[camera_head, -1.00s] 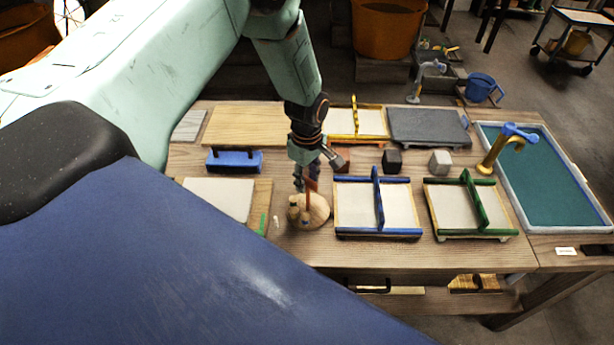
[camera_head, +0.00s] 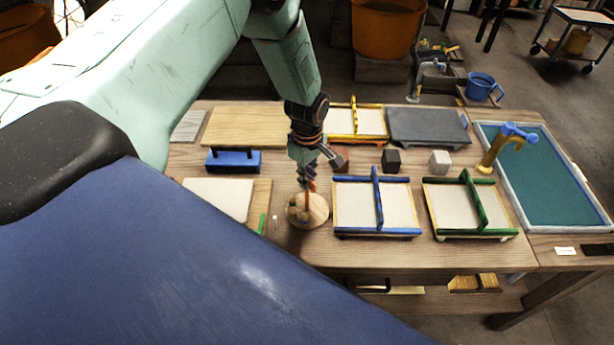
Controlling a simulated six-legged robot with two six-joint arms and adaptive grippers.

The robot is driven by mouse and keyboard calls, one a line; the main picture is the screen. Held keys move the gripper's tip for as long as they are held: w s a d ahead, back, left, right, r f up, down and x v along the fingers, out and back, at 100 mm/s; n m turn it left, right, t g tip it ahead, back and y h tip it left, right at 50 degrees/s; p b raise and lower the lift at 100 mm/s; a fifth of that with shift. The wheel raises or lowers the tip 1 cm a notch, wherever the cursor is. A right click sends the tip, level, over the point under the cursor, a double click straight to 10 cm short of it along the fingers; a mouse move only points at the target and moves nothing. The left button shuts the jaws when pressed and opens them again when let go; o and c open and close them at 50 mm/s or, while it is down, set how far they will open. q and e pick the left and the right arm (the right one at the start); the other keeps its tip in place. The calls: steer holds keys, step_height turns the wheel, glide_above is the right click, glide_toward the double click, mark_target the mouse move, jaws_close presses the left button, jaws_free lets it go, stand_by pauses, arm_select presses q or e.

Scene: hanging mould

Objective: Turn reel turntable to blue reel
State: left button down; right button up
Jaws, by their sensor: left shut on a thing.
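The reel turntable (camera_head: 318,212) is a small round pale wooden disc on the table, left of the blue-edged frame. Small upright brownish pieces stand on its left and middle part. They are too small and too covered to tell apart, and I cannot pick out a blue reel. My left gripper (camera_head: 309,184) comes down from above over the back of the disc. It is shut on a small upright part of the turntable, which its fingers largely hide. My right gripper is not in view.
Close to the right is a blue-edged frame (camera_head: 353,205), then a green-edged frame (camera_head: 450,207). A pale sheet (camera_head: 217,198) on a board lies left. Dark, grey and brown blocks sit behind. A blue-green tray (camera_head: 545,185) stands far right.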

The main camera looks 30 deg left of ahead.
arm_select(q)
steer(key=shift+f, duration=0.1)
steer(key=m, duration=0.4)
steer(key=shift+s+m, duration=0.1)
steer(key=shift+m, duration=0.3)
steer(key=shift+s+f+m+b, duration=0.1)
steer(key=shift+m+b, duration=0.5)
steer(key=shift+m, duration=1.9)
steer(key=c, duration=1.4)
jaws_free()
steer(key=shift+w, duration=0.2)
step_height(320, 180, up, 12)
